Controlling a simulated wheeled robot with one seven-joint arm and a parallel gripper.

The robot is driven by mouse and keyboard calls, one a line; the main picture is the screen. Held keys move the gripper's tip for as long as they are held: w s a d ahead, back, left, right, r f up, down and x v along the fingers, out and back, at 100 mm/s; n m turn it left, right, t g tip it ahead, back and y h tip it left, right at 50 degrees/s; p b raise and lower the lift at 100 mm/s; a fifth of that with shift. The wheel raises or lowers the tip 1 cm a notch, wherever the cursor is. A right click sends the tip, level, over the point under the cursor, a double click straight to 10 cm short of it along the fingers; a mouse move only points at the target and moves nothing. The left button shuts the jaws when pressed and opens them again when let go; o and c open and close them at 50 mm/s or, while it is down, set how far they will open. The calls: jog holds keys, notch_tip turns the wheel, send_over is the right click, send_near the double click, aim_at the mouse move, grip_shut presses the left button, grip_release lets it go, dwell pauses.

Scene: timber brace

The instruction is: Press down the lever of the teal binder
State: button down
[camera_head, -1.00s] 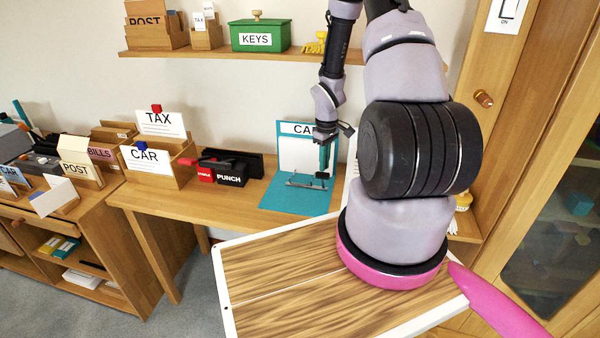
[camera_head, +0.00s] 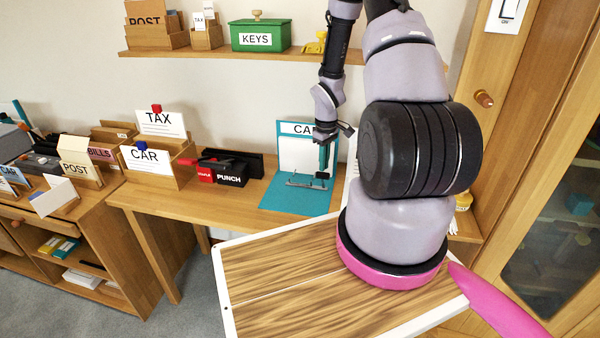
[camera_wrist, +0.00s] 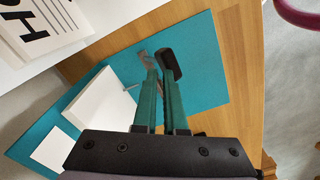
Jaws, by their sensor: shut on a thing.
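The teal binder (camera_head: 294,202) lies open on the wooden desk. Its upright cover carries a label starting "CA" and white paper. A metal mechanism (camera_head: 303,184) lies on its flat side, with a black-tipped lever (camera_head: 322,175) at its right end. My gripper (camera_head: 324,168) points down from above at the lever. In the wrist view, the green fingers (camera_wrist: 161,78) are close together, shut on the lever, and its black tip (camera_wrist: 171,66) shows just beyond them. The fingertips partly hide the lever's contact. The binder also fills much of the wrist view (camera_wrist: 205,60).
A black and red punch (camera_head: 228,172) and a wooden box of TAX and CAR cards (camera_head: 160,170) stand left of the binder. A shelf (camera_head: 225,52) with a green KEYS box runs above. A wooden cabinet stands at the right.

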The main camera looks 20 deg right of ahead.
aim_at(323, 174)
jog(key=shift+w+f, duration=0.1)
dwell(0.3)
jog(key=shift+f, duration=0.8)
jog(key=shift+w+f, duration=0.15)
jog(key=shift+f, duration=0.35)
jog(key=shift+s+f, duration=0.2)
jog(key=shift+f, duration=0.7)
jog(key=shift+s, duration=0.1)
